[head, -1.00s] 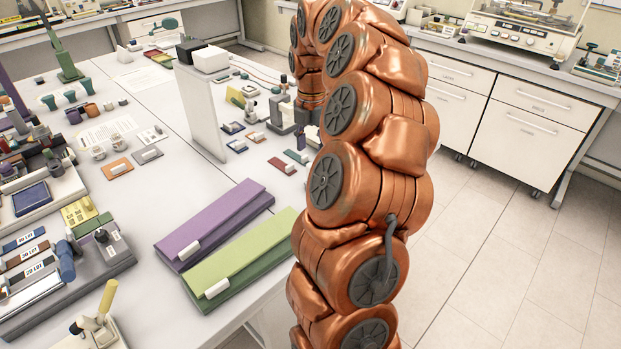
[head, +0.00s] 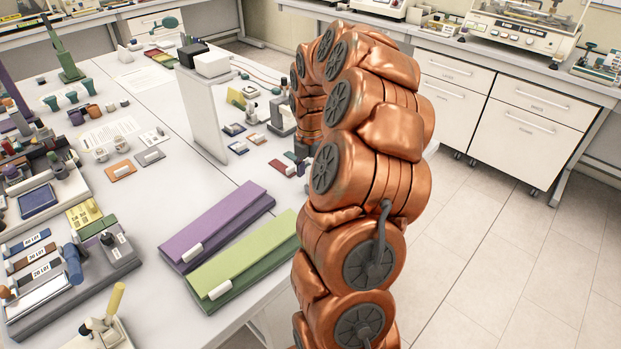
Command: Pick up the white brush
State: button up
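I cannot make out the white brush for certain. Small white pieces lie on several small coloured plates, including a red plate (head: 282,167) left of my arm's end, but they are too small to identify. Larger white blocks lie on the purple board (head: 225,222) and the green board (head: 255,262). My copper arm arches up and bends down over the table's right side. A dark part at its end, which seems to be my gripper (head: 302,152), is low near the red plate. The arm hides most of it, so its fingers and any contact are unclear.
A white upright panel (head: 202,112) stands left of my arm's end. Small bottles and blocks (head: 280,115) stand just behind. A grey rack (head: 75,275) and a cream stand with a yellow handle (head: 100,325) fill the front left. The table between rack and boards is clear.

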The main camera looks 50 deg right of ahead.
jog(key=shift+f, duration=0.15)
jog(key=shift+c, duration=0.3)
grip_shut()
